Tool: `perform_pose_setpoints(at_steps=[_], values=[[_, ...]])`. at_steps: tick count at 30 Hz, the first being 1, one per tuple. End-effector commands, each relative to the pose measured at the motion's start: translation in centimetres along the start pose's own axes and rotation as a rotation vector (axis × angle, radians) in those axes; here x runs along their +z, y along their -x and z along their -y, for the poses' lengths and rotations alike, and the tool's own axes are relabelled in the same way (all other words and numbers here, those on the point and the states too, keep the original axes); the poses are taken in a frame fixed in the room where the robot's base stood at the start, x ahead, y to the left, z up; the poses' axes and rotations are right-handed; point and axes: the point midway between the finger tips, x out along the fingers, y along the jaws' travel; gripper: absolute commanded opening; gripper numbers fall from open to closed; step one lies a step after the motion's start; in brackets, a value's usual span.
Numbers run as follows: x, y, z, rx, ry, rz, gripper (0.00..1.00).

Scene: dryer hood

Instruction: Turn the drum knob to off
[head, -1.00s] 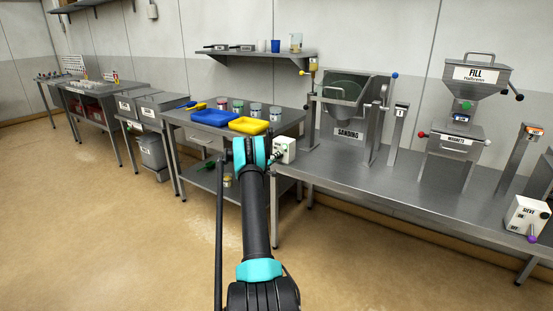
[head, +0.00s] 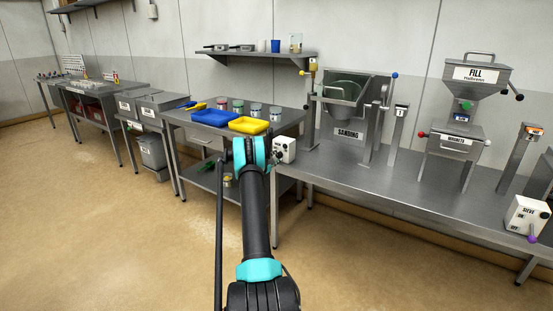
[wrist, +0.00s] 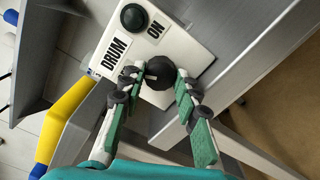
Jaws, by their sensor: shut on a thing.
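The drum control box is a white box (head: 286,147) at the front left corner of the long steel bench. In the wrist view its face (wrist: 185,48) carries a DRUM label, an ON label and a round green button (wrist: 133,17). The black drum knob (wrist: 160,80) sits below the labels, with a pale mark on its left side. My gripper (wrist: 160,70) is shut on the knob, one finger on each side. No OFF label is visible. In the head view my gripper (head: 275,157) is small beside the box, and the knob is hard to make out.
A yellow tray (head: 248,126) and a blue tray (head: 213,117) lie on the table left of the box. The sanding drum (head: 347,97) stands behind it on the bench. The white sieve box (head: 525,214) is far right. The floor in front is clear.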

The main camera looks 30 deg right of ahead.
Motion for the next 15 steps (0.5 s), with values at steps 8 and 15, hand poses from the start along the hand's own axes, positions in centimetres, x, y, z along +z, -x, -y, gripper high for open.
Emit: perform_pose_setpoints(at_steps=[8, 15], values=[[-0.13, 0.11, 0.08, 0.0, 0.21, -0.002, 0.02], [-0.13, 0.12, 0.1, 0.0, 0.327, -0.002, 0.02]])
